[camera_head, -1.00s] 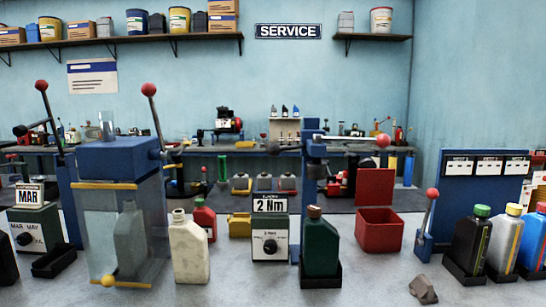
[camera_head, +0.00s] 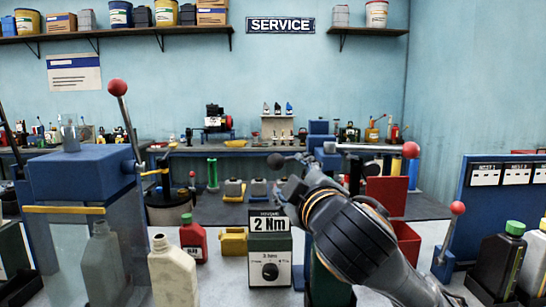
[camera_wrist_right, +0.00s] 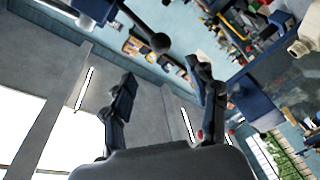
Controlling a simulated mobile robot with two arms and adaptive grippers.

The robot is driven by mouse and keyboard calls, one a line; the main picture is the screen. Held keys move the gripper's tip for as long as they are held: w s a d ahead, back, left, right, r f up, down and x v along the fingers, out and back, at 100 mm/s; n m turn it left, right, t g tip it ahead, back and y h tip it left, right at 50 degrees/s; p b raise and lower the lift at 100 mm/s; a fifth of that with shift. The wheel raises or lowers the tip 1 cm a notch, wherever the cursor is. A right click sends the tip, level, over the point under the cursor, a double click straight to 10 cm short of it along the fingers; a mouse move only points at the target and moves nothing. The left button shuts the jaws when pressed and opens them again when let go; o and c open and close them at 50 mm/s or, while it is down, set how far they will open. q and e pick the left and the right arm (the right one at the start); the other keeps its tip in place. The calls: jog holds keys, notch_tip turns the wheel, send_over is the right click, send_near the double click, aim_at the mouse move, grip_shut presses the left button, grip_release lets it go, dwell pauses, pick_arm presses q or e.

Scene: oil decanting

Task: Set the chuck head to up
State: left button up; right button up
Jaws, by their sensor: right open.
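The blue chuck machine (camera_head: 318,128) stands right of centre in the head view, with a horizontal lever ending in a red ball (camera_head: 410,150) on its right. A black knob (camera_head: 275,160) sticks out on its left side, and it also shows in the right wrist view (camera_wrist_right: 160,42) on a dark rod. My right gripper (camera_head: 287,178) is beside the knob in the head view. In the wrist view the fingers (camera_wrist_right: 160,72) are spread and empty, with the knob beyond the gap between the tips. The chuck head itself is largely hidden by my arm. My left gripper is out of view.
My right arm covers most of the dark green bottle (camera_head: 322,285). The "2 Nm" box (camera_head: 270,250) stands left of it, with a cream bottle (camera_head: 173,275) further left. A red bin (camera_head: 408,240) and a red-balled lever (camera_head: 450,235) stand to the right.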

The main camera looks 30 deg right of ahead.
aim_at(278, 164)
jog(key=p+x, duration=0.7)
jog(key=x, duration=0.5)
jog(key=shift+f, duration=0.1)
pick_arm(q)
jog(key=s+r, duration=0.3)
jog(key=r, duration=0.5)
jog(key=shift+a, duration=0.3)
pick_arm(e)
jog(key=shift+w+d, duration=0.25)
jog(key=shift+w, duration=0.35)
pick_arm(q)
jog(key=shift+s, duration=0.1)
pick_arm(e)
jog(key=c, duration=1.2)
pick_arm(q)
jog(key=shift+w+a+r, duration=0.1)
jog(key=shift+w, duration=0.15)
pick_arm(e)
grip_shut()
